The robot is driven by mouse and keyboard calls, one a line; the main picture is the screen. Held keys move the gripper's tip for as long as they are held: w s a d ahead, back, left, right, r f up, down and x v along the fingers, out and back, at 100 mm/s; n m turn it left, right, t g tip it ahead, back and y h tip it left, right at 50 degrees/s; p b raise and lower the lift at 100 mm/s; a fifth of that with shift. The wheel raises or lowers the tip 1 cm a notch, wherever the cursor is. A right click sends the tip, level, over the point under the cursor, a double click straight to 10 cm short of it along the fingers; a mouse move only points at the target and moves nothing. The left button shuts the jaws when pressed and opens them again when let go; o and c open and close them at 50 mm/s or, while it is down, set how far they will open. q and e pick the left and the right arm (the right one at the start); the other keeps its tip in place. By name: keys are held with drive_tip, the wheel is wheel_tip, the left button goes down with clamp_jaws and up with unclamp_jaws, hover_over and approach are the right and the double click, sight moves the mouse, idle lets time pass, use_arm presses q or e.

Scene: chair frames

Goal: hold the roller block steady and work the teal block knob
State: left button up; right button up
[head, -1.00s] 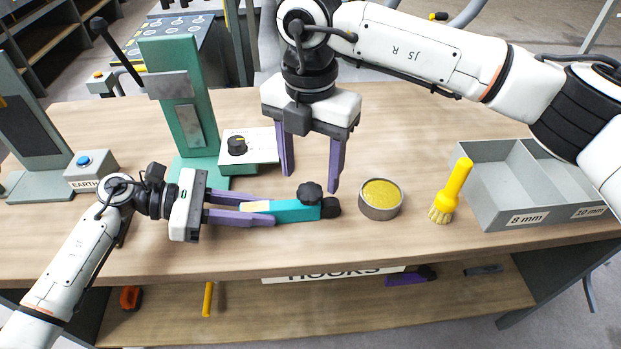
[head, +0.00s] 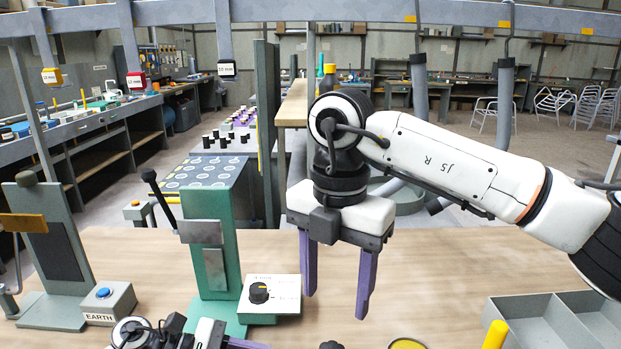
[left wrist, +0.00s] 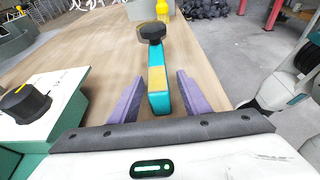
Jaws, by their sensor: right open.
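The teal block (left wrist: 158,82) lies on the table in the left wrist view, with a tan patch on top and a black knob (left wrist: 151,33) at its far end. In the head view only the knob's top (head: 331,345) shows at the bottom edge. My left gripper (left wrist: 159,77) is open, its purple fingers on either side of the block's near end with gaps visible. My right gripper (head: 335,306) is open and empty, fingers pointing down, above the table beyond the knob. The roller is not clear now.
A white box with a black dial (head: 259,293) stands beside a green stand (head: 212,262). An EARTH button box (head: 108,303) is at left.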

use_arm(q)
drive_tip(key=shift+r, duration=0.15)
drive_tip(key=shift+a, duration=0.1)
drive_tip(key=v, duration=1.1)
drive_tip(key=shift+s+a+r, duration=0.1)
drive_tip(key=shift+a, duration=0.3)
